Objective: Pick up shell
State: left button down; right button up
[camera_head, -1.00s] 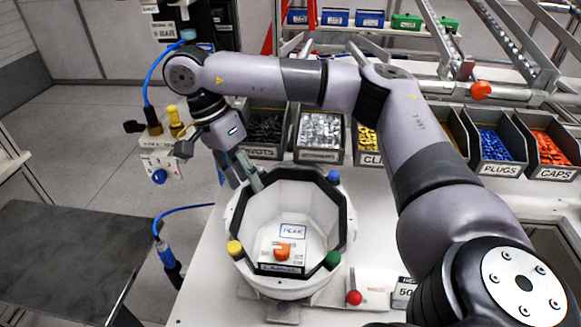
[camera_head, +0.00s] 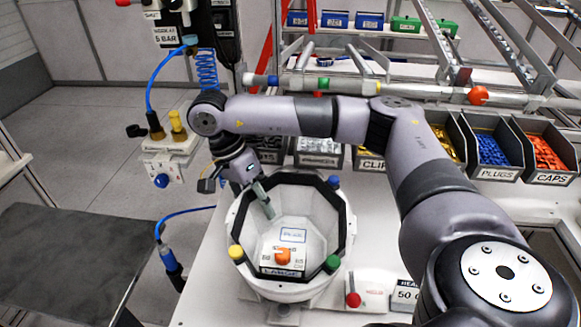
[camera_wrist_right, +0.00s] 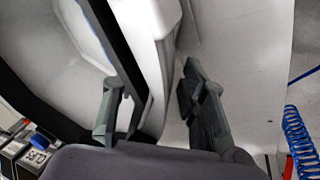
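The white helmet shell (camera_head: 297,228) sits open side up on the white table, with a black angular rim and blue, yellow, green and orange knobs. A small white labelled block lies within it. My right gripper (camera_head: 254,195) is at the shell's far left rim. In the right wrist view, its two fingers (camera_wrist_right: 152,100) are apart and straddle the shell's wall (camera_wrist_right: 150,60), one inside and one outside. A gap shows between the outer finger and the wall. The gripper is open. My left gripper is not in view.
Bins of blue plugs (camera_head: 492,150) and orange caps (camera_head: 548,155) line the table's back edge. A red knob (camera_head: 353,299) stands in front of the shell. A blue coiled hose (camera_head: 206,70) hangs behind my right arm. A dark bench (camera_head: 65,255) is at left.

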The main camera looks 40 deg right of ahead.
grip_shut()
dwell(0.8)
